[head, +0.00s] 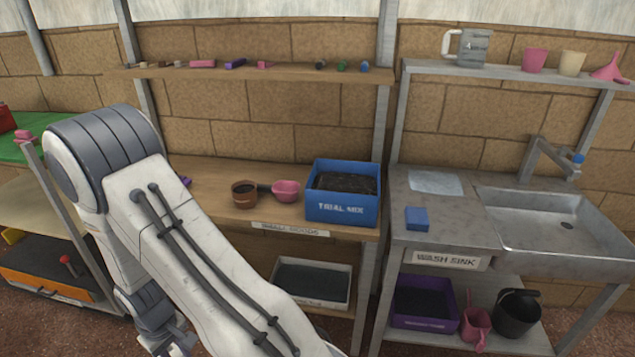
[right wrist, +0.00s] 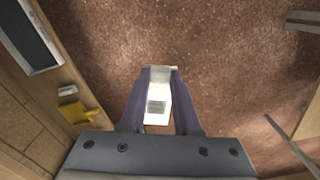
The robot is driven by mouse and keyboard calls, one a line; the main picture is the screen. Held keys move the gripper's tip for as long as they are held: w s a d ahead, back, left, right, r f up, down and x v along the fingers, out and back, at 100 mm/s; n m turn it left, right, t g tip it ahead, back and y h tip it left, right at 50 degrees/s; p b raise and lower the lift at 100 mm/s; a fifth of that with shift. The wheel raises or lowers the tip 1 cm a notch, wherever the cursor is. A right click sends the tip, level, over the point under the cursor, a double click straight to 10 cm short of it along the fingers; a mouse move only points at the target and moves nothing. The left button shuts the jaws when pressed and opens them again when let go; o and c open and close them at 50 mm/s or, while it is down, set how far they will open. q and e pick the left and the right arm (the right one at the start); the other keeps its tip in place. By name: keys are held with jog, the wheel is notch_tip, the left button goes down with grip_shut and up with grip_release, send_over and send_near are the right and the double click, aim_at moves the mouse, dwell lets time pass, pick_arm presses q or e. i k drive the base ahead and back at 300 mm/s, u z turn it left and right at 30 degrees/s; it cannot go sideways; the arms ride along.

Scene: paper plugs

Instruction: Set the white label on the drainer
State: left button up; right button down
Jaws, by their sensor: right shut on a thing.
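My right gripper (right wrist: 158,75) is shut on the white label (right wrist: 157,115) in the right wrist view. The label is a small pale piece with a grey patch, held between the two dark fingers above brown floor. In the head view the label and the gripper fingers are not visible; a large white arm of mine fills the lower left. A pale, flat, shiny panel (head: 435,182), which looks like the drainer, lies on the metal counter left of the sink basin. Nothing is seen on it.
A blue block (head: 417,218) lies on the counter in front of the panel. The sink basin (head: 565,225) and tap are to the right. A blue crate (head: 343,205) stands on the wooden bench left of the sink. A yellow thing (right wrist: 80,112) shows in the right wrist view.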

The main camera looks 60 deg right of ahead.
aim_at(454, 205)
jog(key=z, duration=1.75)
